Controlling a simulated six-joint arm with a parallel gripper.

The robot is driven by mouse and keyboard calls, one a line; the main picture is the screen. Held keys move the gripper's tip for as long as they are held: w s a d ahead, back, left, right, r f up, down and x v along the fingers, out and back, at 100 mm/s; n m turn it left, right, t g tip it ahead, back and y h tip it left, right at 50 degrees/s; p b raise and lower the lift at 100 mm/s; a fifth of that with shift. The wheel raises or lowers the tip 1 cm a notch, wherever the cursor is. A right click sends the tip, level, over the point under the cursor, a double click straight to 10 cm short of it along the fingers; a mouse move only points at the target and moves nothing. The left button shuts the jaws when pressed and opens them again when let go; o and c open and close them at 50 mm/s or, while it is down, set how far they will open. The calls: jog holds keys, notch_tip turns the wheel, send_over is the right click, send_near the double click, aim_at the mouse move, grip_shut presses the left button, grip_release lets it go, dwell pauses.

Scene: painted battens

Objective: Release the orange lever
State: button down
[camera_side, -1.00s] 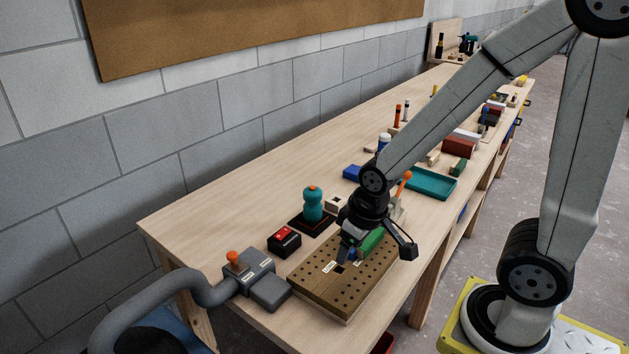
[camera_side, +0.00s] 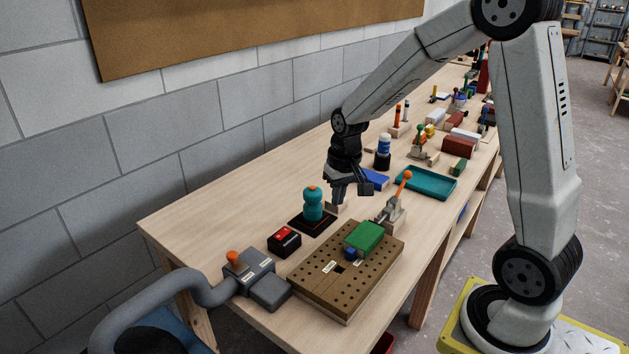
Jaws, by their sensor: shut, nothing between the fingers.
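The orange lever (camera_side: 403,182) is the handle of a small pale clamp (camera_side: 393,213) at the back edge of a brown perforated board (camera_side: 325,290). The handle stands up, tilted a little to the right. A green block (camera_side: 364,237) lies on the board in front of the clamp, with a small blue piece (camera_side: 351,253) at its near end. I cannot tell whether the clamp presses on the block. My gripper (camera_side: 336,206) is shut and empty. It is left of the lever, apart from it, over or in front of a small pale block that it mostly hides.
A teal figure (camera_side: 312,205) on a dark base stands close left of my gripper. A black box with a red top (camera_side: 284,241) and a grey box with an orange knob (camera_side: 250,271) are nearer. A teal tray (camera_side: 427,183) and a blue block (camera_side: 375,179) lie behind.

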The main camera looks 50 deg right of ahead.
aim_at(401, 187)
jog(key=w+d+m+g+y, duration=0.1)
jog(key=w+d+m, duration=0.15)
jog(key=d, duration=0.75)
jog(key=w+d+m+y, duration=0.15)
jog(key=d+m, duration=0.25)
jog(key=d, duration=0.6)
jog(key=s+d+m+y, duration=0.1)
jog(key=s+d, duration=0.3)
jog(key=d, duration=0.4)
jog(key=s+d+m+y, duration=0.1)
jog(key=s+d+m, duration=0.2)
jog(key=d, duration=0.6)
jog(key=shift+s+m+t, duration=0.35)
jog(key=shift+s+t, duration=0.05)
jog(key=shift+s, duration=0.25)
jog(key=a+f, duration=0.6)
jog(key=a, duration=0.1)
jog(key=shift+f, duration=0.1)
